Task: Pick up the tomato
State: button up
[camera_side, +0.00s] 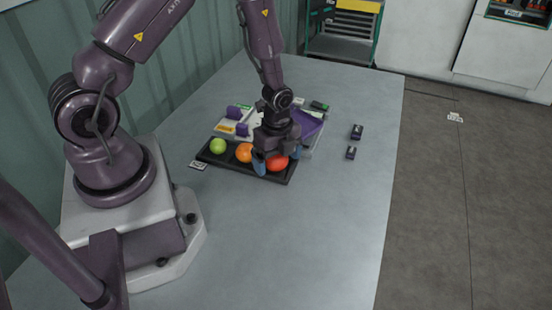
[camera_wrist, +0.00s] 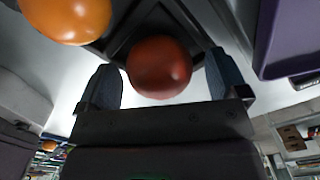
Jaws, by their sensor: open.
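A red tomato (camera_side: 277,163) sits at the right end of a black tray (camera_side: 215,158) on the table. In the wrist view the red tomato (camera_wrist: 160,67) lies between the two blue fingers of my gripper (camera_wrist: 163,80), with a gap showing on each side. My gripper (camera_side: 273,163) is open and lowered over the right end of the tray, its fingers on either side of the tomato.
Behind the black tray are a purple tray (camera_side: 309,126) and several small purple items (camera_side: 234,112). Two small dark objects (camera_side: 357,131) stand to the right. A small label card (camera_side: 198,165) lies at the left. The grey table (camera_side: 300,240) is clear in front.

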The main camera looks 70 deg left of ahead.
jog(key=c, duration=0.8)
jog(key=shift+o, duration=0.2)
jog(key=shift+r, duration=0.1)
notch_tip(320, 180, up, 8)
jog(key=shift+r, duration=0.25)
jog(key=shift+a+r, duration=0.2)
jog(key=shift+n, duration=0.3)
jog(key=w+a, duration=0.1)
jog(key=w, duration=0.1)
jog(key=w+a, duration=0.2)
jog(key=w+a+r, duration=0.1)
jog(key=w+a, duration=0.1)
jog(key=w, duration=0.1)
jog(key=shift+a, duration=0.1)
jog(key=w+a+r, duration=0.2)
jog(key=w, duration=0.1)
jog(key=shift+s+f, duration=0.1)
jog(key=shift+f, duration=3.35)
